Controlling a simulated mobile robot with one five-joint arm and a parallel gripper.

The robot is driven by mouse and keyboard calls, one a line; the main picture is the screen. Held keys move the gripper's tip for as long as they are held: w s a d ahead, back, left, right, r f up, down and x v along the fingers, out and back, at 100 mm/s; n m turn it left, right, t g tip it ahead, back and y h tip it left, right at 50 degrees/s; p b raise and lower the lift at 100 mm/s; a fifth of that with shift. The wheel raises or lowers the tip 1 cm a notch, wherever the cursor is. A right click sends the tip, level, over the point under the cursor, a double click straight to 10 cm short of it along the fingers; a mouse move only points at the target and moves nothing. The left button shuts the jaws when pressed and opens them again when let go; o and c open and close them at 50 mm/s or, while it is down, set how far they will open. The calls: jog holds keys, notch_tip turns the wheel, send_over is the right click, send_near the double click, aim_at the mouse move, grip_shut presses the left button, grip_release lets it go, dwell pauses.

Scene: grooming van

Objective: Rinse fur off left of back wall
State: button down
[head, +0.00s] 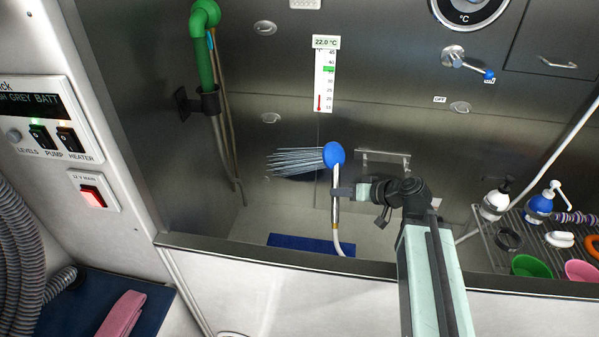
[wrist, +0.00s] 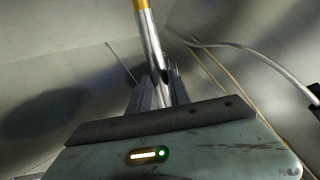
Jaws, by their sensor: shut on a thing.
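My gripper (head: 343,192) is shut on the metal handle of a shower head (head: 334,155) with a blue head, held upright in front of the back wall (head: 385,110). Its blue face points left, and pale water jets (head: 295,160) spread from it to the left. A dark patch (head: 294,175) shows on the wall behind and below the jets; I cannot tell whether it is fur or shadow. In the wrist view my gripper (wrist: 160,95) has its fingers around the silver handle (wrist: 151,45), which has a yellow band on top.
A tub rim (head: 300,260) runs across the front. A blue mat (head: 310,241) lies in the tub. A green hose end (head: 205,60) stands in a holder at left. A wire rack (head: 500,232) with bottles is at right. A tap lever (head: 468,63) and thermometer (head: 325,80) are on the wall.

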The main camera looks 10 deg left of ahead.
jog(key=shift+d, duration=0.1)
jog(key=shift+d, duration=0.5)
dwell(0.3)
notch_tip(320, 180, up, 7)
jog(key=p, duration=0.7)
